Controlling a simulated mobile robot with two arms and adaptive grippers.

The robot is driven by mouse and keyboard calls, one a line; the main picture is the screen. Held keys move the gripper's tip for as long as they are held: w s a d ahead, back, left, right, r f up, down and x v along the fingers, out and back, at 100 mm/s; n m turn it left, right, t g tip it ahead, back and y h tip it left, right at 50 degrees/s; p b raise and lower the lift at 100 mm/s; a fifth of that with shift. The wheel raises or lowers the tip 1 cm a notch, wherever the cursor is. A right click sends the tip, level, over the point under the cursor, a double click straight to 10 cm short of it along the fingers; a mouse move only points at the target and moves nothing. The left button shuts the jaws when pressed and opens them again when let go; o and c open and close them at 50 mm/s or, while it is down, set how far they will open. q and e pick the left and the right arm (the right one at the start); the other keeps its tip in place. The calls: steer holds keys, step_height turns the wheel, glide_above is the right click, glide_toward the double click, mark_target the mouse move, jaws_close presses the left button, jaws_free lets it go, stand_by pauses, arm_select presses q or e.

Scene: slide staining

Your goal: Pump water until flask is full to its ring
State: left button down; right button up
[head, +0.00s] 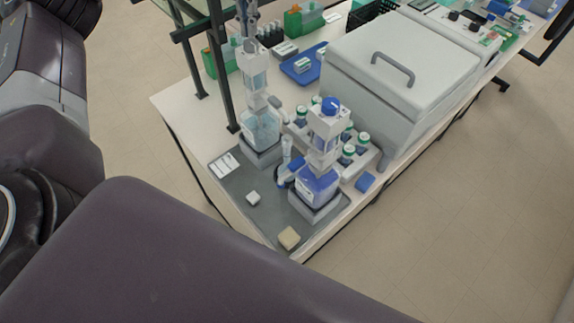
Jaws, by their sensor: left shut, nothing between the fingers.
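A clear flask (261,124) stands upright on a grey base at the left of the dark mat (235,190). It looks pale blue and see-through; its liquid level and ring are too small to tell. A clear pump head (256,78) with a white collar sits above it. My left gripper (247,36) comes down from the top edge, shut and empty, right above this pump; I cannot tell whether it touches the pump's top. A second flask (317,186) with blue liquid and a blue-knobbed pump (329,106) stands to the right. My right gripper is out of view.
Green-capped bottles (347,153) stand in a rack behind the blue flask. A grey lidded box (400,62) fills the bench behind. A dark frame post (222,70) rises close left of the clear pump. A beige block (289,238) lies on the mat's front corner.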

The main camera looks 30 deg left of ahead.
arm_select(q)
steer(key=shift+r, duration=0.1)
stand_by(0.3)
step_height(320, 180, up, 3)
steer(key=p, duration=0.3)
steer(key=shift+r, duration=0.9)
